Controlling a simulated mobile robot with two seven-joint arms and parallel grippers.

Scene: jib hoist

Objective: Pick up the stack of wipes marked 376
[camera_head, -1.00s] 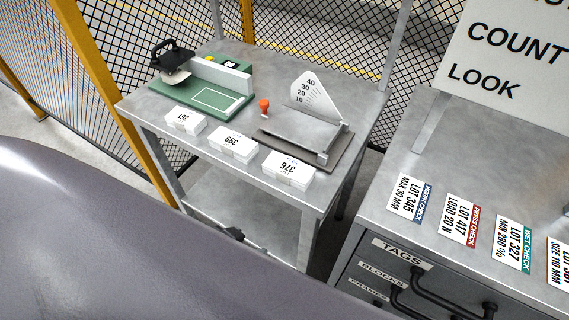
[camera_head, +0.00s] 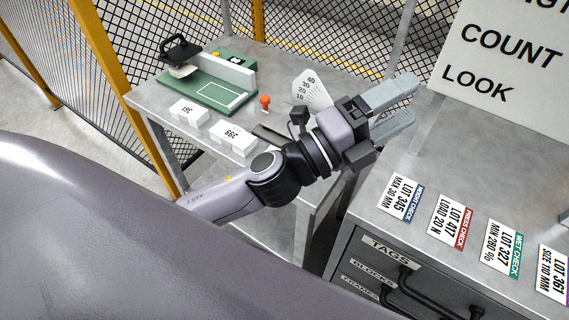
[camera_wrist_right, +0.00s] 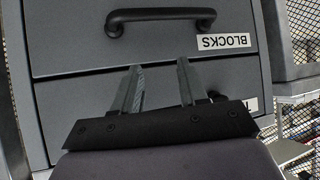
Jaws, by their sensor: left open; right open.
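The stack of wipes marked 376 is hidden now in the head view behind my left arm. Two white stacks show on the grey metal table (camera_head: 145,103): one marked 361 (camera_head: 188,113) and one marked 399 (camera_head: 233,137). My left gripper (camera_head: 400,109) is open and empty, pointing right, above the gap between the table and the drawer cabinet. My right gripper (camera_wrist_right: 157,75) shows only in the right wrist view. It is open and empty, in front of the cabinet's drawers.
A green fixture (camera_head: 205,92) with a black handle stands at the table's back left. An orange-topped stamp (camera_head: 265,103) and a scale plate (camera_head: 310,90) stand nearby. The drawer cabinet (camera_head: 345,235) carries several cards. A yellow post (camera_head: 110,70) and mesh fence stand left.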

